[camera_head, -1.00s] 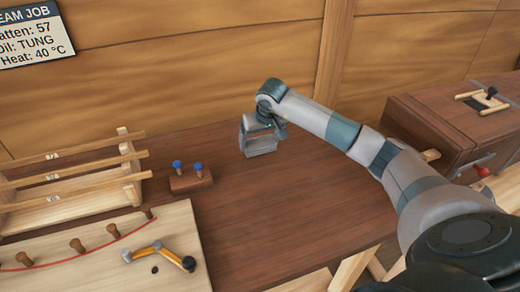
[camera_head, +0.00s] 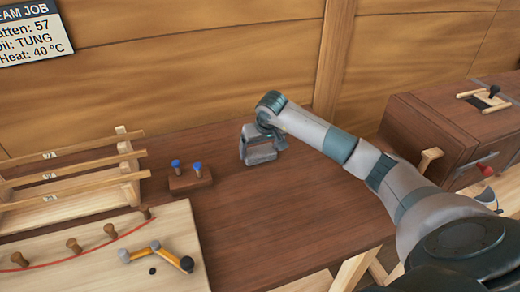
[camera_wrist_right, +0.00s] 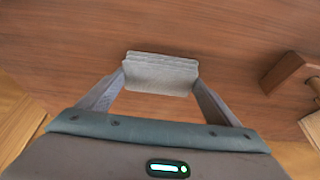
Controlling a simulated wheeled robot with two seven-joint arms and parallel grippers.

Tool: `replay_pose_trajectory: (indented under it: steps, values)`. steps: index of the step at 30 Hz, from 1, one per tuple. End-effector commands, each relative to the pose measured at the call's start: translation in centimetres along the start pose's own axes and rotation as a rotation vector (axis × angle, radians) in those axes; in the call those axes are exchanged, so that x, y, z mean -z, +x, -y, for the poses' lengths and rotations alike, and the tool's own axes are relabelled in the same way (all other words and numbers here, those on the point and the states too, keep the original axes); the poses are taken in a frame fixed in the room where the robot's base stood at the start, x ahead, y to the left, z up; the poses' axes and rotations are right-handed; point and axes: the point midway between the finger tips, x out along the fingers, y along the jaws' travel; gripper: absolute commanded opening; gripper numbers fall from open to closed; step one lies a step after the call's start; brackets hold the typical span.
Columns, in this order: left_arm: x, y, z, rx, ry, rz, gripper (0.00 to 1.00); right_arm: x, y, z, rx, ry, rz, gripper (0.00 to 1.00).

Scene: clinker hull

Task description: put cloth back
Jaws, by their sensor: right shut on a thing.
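My right gripper (camera_head: 260,154) is over the back middle of the brown bench, fingers pointing down. It is shut on a folded grey cloth (camera_wrist_right: 160,76). In the right wrist view the cloth is a flat, layered pad pinched between the two fingertips. In the head view it is a small grey shape low in the jaws. The cloth is close to the bench top; I cannot tell whether it touches. My left gripper is not in view.
A small wooden block with two blue-topped pegs (camera_head: 190,183) stands left of the gripper. Further left are a slatted rack (camera_head: 128,165) and a pale board (camera_head: 180,225) with pegs and a jointed orange tool (camera_head: 160,256). A brown box (camera_head: 425,135) stands right. The bench's front middle (camera_head: 280,220) is clear.

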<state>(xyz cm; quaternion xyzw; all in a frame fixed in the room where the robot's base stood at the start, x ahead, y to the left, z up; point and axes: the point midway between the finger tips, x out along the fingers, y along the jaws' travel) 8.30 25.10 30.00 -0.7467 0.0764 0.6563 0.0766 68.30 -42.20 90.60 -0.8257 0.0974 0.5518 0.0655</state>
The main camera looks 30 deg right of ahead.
Motion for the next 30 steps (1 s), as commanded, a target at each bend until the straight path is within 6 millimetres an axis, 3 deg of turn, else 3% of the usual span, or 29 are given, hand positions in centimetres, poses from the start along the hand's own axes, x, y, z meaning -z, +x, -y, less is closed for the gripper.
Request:
replay_pose_trajectory:
  steps: [5,6,8,23,26,30]
  values:
    - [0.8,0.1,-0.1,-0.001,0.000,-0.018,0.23,0.0,0.1,0.0,0.000,0.000,-0.001,0.64]
    - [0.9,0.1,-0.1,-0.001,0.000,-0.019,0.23,0.0,0.1,0.0,0.000,0.000,0.000,0.90]
    - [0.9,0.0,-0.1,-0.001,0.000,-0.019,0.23,0.0,0.1,0.0,0.000,0.000,0.000,1.00]
    - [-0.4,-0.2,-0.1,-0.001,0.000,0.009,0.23,0.1,-0.4,0.0,0.000,0.000,-0.001,1.00]
    - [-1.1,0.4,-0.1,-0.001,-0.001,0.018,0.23,0.2,-1.6,0.0,0.000,-0.001,-0.005,1.00]
    - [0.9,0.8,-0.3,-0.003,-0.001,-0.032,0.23,0.2,-3.9,-0.1,0.000,-0.001,-0.006,1.00]
